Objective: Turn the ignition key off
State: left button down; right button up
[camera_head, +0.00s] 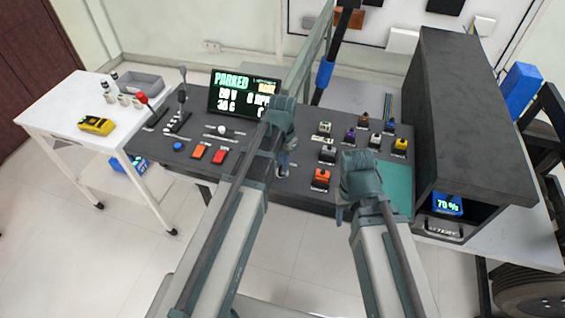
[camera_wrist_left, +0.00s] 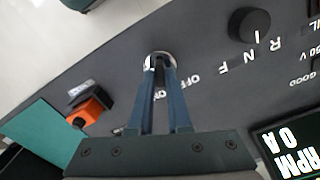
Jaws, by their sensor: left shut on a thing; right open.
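The ignition key switch shows in the left wrist view as a round silver collar (camera_wrist_left: 157,54) on the dark console. My left gripper (camera_wrist_left: 160,64) is shut on the key at this collar, and its fingers hide most of the key. White lettering beside the collar seems to include "OFF", partly covered by the fingers; the key's exact angle cannot be told. In the head view my left gripper (camera_head: 284,160) reaches down to the middle of the console. My right gripper (camera_head: 343,204) is open and empty above the console's right part.
The console (camera_head: 240,168) carries a display (camera_head: 243,96) reading "PARKED", red and orange buttons (camera_head: 209,153) on the left, and several coloured connectors (camera_head: 328,154) on the right. A black box (camera_head: 470,110) stands at right. A white table (camera_head: 60,110) stands at left.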

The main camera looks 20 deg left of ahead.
pick_arm(q)
jog(key=n, duration=1)
jog(key=shift+n, duration=0.4)
dwell(0.4)
jog(key=c, duration=0.9)
grip_release()
jog(key=shift+o, duration=0.2)
jog(key=shift+r, duration=0.15)
notch_tip(320, 180, up, 14)
jog(key=p, duration=1.4)
jog(key=shift+f, duration=0.2)
